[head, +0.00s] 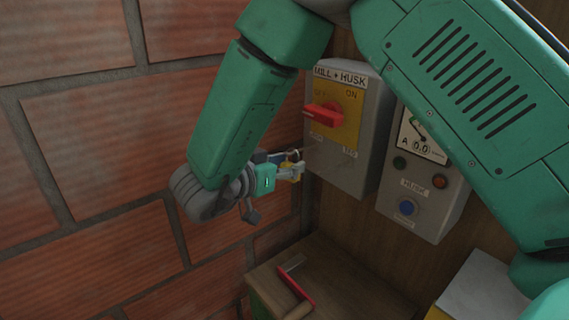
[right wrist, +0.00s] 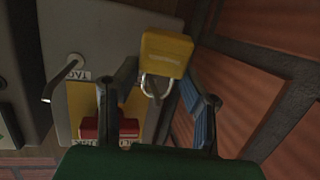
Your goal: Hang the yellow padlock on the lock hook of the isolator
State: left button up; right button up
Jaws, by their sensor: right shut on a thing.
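The isolator (head: 345,125) is a grey box marked MILL + HUSK with a red handle (head: 323,115) on a yellow plate. My right gripper (head: 292,172) is beside its lower left side, shut on the yellow padlock (head: 288,174). In the right wrist view, the padlock (right wrist: 166,52) sits between the fingertips of the right gripper (right wrist: 158,72), its metal shackle (right wrist: 155,86) toward the camera. A bent metal hook (right wrist: 62,78) stands by the TAG label, apart from the padlock. The lock hook by the LOCK label cannot be made out. My left gripper is out of view.
A brick wall (head: 90,140) is close on the left. A HUSK control box (head: 425,170) with a meter and buttons is right of the isolator.

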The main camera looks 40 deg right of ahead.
dwell(0.3)
jog(key=o, duration=1.3)
jog(key=shift+a, duration=0.15)
jog(key=v, duration=1.2)
jog(key=shift+w, duration=0.1)
jog(key=shift+f, duration=0.1)
